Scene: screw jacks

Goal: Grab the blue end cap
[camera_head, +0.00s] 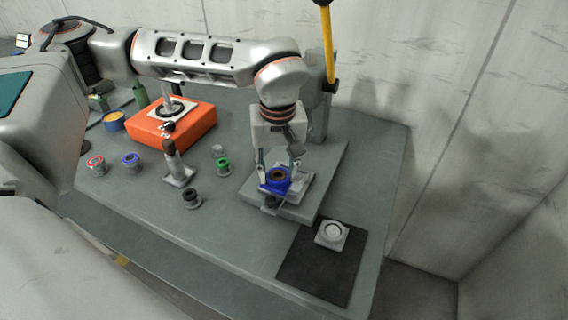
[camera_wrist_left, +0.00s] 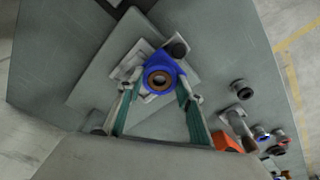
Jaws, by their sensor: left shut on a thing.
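The blue end cap (camera_head: 277,182), a blue piece with a brown ring around a dark hole, is at a metal fixture on the grey base plate (camera_head: 329,168). My left gripper (camera_head: 278,168) comes down over it and is shut on it, a finger on each side. In the left wrist view the blue end cap (camera_wrist_left: 159,76) shows between the fingertips of my left gripper (camera_wrist_left: 156,92), above the pale metal fixture (camera_wrist_left: 128,66). I cannot tell whether the cap touches the fixture. My right gripper is not in view.
A yellow lever (camera_head: 328,50) rises behind my left gripper. An orange block (camera_head: 186,127) and several small ringed parts, one with blue (camera_head: 131,159), stand to the left. A black mat (camera_head: 308,270) with a grey part (camera_head: 331,235) lies at the front right.

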